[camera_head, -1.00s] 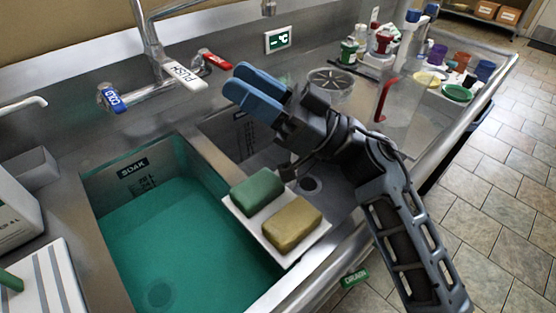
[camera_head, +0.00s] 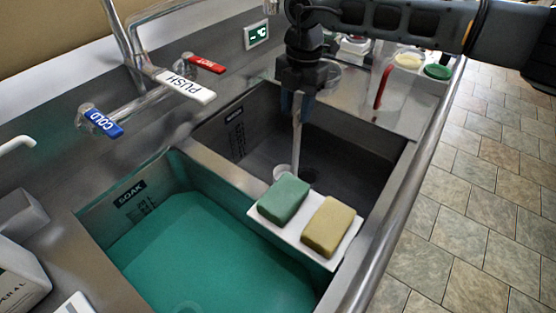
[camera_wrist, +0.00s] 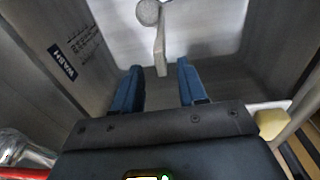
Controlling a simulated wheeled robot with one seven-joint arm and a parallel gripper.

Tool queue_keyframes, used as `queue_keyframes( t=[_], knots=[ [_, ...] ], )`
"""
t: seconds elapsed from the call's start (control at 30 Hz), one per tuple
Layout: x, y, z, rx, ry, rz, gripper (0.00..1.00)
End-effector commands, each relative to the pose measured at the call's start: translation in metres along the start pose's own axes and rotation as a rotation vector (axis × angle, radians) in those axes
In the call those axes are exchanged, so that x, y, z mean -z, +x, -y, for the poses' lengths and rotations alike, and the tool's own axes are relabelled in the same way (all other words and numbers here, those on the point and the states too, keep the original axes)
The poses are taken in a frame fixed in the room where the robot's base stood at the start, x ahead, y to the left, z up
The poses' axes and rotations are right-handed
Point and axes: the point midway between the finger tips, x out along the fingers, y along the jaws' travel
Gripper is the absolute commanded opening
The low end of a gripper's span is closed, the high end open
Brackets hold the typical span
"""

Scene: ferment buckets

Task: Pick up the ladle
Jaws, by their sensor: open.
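The ladle (camera_head: 297,140) is pale grey and stands roughly upright in the right basin, handle up. Its small round bowl (camera_head: 281,171) is low in the basin, partly hidden behind the sponges. My gripper (camera_head: 296,108) points down into this basin at the top of the handle, with its blue fingers apart. In the wrist view, my gripper (camera_wrist: 159,76) is open, and the end of the ladle's handle (camera_wrist: 160,50) shows between the two fingertips. A gap shows on each side of the handle. I cannot tell how deep between the fingers it reaches.
A white tray (camera_head: 291,234) with a green sponge (camera_head: 284,198) and a yellow sponge (camera_head: 328,226) sits on the divider. The left basin (camera_head: 215,255) holds green liquid. A faucet (camera_head: 184,88) stands at the back left. A clear jug with a red handle (camera_head: 383,87) is right of the basin.

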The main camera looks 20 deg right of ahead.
Motion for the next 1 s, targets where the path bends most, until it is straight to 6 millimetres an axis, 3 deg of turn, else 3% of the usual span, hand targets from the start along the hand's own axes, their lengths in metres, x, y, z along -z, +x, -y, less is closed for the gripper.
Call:
queue_keyframes(
  t=[0.1,0.2,0.57,0.8,1.0],
  knots=[
    [-0.019,-0.005,0.007,0.027,0.006,0.057,0.41],
    [-0.023,0.001,0.009,0.035,0.008,0.069,0.41],
    [-0.022,0.032,0.009,0.033,0.009,0.065,0.41],
    [-0.022,0.066,0.009,0.032,0.008,0.064,0.41],
    [-0.024,0.071,0.009,0.031,0.008,0.067,0.41]
  ],
)
